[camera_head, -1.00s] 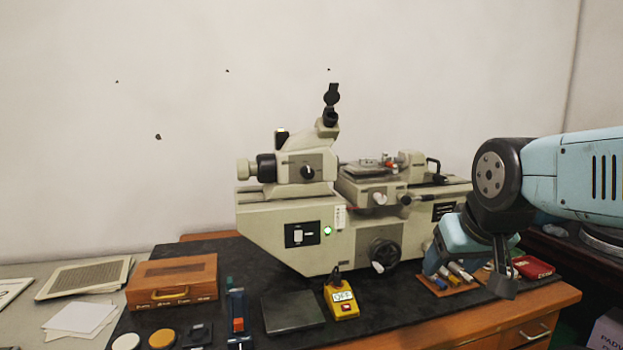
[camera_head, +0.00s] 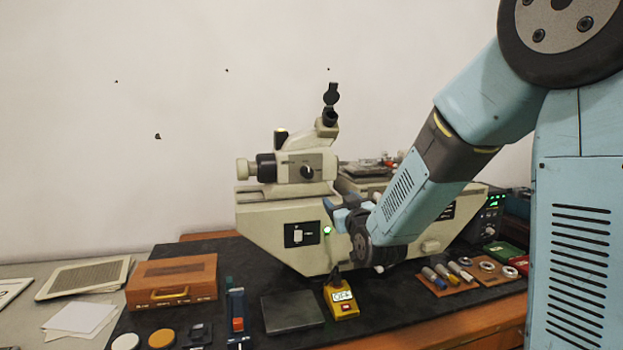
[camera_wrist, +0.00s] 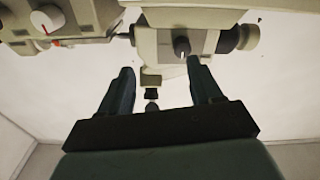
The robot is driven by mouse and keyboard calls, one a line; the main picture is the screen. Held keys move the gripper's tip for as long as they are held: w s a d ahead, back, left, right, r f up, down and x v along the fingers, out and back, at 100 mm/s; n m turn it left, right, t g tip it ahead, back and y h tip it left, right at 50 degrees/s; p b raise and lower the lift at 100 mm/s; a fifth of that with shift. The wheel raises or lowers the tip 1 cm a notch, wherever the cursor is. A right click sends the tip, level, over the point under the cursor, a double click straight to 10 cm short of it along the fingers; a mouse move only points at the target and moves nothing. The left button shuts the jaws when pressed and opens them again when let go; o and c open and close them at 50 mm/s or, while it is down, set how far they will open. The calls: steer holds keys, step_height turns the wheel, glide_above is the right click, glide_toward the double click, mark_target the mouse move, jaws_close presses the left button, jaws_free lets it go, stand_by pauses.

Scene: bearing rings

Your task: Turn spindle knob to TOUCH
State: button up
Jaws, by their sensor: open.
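A black knob (camera_head: 307,172) with a pale pointer line is on the beige measuring head (camera_head: 290,160). The knob also shows in the wrist view (camera_wrist: 182,47), near the tip of the right-hand finger; no TOUCH label can be read. My gripper (camera_wrist: 158,68) is open and empty, its two dark fingers spread, with the measuring head beyond them, upside down in that view. In the head view my gripper (camera_head: 338,207) is small and partly hidden by my wrist, below and right of the knob and apart from it.
The machine's bed (camera_head: 270,225) has a lit green button and a black switch panel. A yellow box marked OFF (camera_head: 342,300), a grey plate (camera_head: 292,311) and a wooden case (camera_head: 172,280) stand in front and left. Tool trays (camera_head: 450,275) lie right.

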mark_target(309, 176)
steer(key=a+f+n+t+y, duration=0.1)
steer(key=a+f+t+y, duration=0.1)
steer(key=a+t, duration=0.15)
steer(key=x, duration=1.4)
steer(key=shift+w+a+f, duration=0.15)
steer(key=shift+w+a, duration=0.1)
steer(key=shift+a, duration=0.15)
steer(key=shift+d, duration=0.1)
steer(key=c, duration=1)
